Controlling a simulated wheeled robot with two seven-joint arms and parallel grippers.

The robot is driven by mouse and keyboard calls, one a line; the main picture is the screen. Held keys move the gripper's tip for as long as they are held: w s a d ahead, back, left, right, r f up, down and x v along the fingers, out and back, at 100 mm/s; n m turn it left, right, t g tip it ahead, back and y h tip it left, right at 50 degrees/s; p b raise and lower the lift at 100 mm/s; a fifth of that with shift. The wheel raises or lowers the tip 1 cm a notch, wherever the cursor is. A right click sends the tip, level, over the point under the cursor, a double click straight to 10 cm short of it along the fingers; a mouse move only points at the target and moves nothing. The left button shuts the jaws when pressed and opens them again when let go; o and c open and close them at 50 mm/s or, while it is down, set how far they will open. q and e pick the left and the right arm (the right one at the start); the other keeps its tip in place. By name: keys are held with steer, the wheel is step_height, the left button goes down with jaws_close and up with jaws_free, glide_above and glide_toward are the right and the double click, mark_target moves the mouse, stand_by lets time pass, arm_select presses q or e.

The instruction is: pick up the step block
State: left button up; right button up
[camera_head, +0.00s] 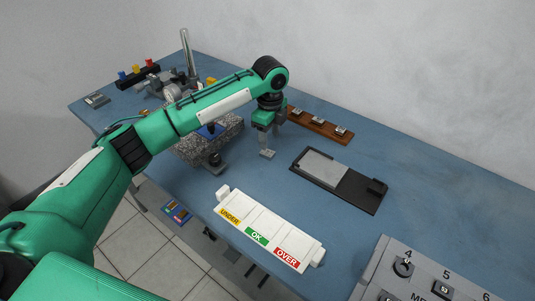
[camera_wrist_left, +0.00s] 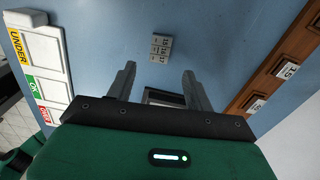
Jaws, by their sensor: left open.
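The step block (camera_wrist_left: 161,48) is a small light grey block with marked steps; it lies on the blue table in the left wrist view. In the head view it shows as a small grey piece (camera_head: 267,154) just below my left gripper (camera_head: 264,141). In the left wrist view my left gripper (camera_wrist_left: 158,74) is open, its two grey fingers apart with nothing held between them. The block appears beyond the fingertips, roughly centred between them. My right gripper is not in view.
A white UNDER/OK/OVER tray (camera_head: 268,229) stands in front. A wooden rack (camera_head: 318,127) with small blocks lies behind, and a black fixture (camera_head: 352,191) with a grey plate to the right. A granite block (camera_head: 190,153) is left of the gripper. Table around the step block is clear.

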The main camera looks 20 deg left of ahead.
mark_target(268, 153)
arm_select(q)
steer(key=shift+a+f+p, duration=0.2)
steer(key=shift+f+p, duration=0.1)
steer(key=shift+f, duration=2.8)
steer(key=c, duration=1.1)
steer(key=shift+c, duration=0.2)
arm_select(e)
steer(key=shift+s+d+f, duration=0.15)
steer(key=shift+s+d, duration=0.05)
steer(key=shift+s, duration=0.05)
